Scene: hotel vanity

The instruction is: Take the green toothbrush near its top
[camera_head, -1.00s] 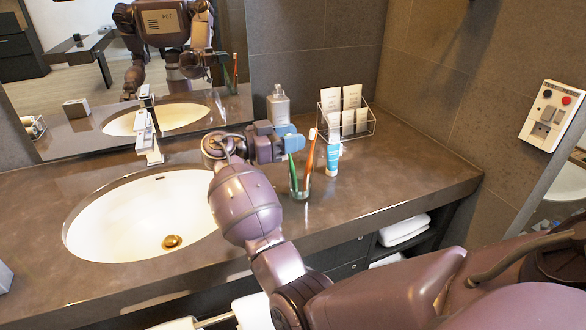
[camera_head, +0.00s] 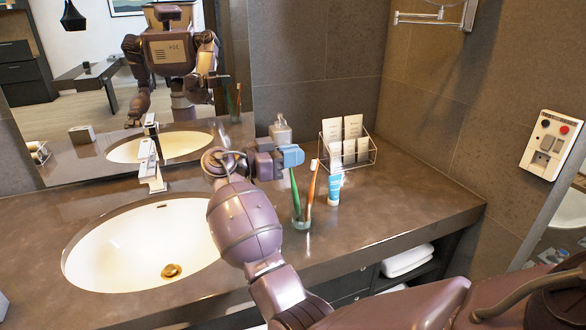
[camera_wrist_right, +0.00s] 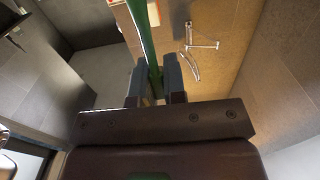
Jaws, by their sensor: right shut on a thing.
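The green toothbrush (camera_head: 295,195) stands in a clear glass (camera_head: 301,220) on the counter, its upper end at my right gripper (camera_head: 291,157). In the right wrist view the green handle (camera_wrist_right: 146,45) runs between the two blue-grey fingers of the gripper (camera_wrist_right: 155,82), which are shut on it. An orange toothbrush (camera_head: 312,184) leans in the same glass, just right of the green one. My left gripper is not in view.
A blue-and-white tube (camera_head: 334,188) stands right of the glass. A wire rack (camera_head: 373,155) with white cards and a soap bottle (camera_head: 280,132) stand behind. The sink (camera_head: 150,245) is at left. The counter's right part is clear.

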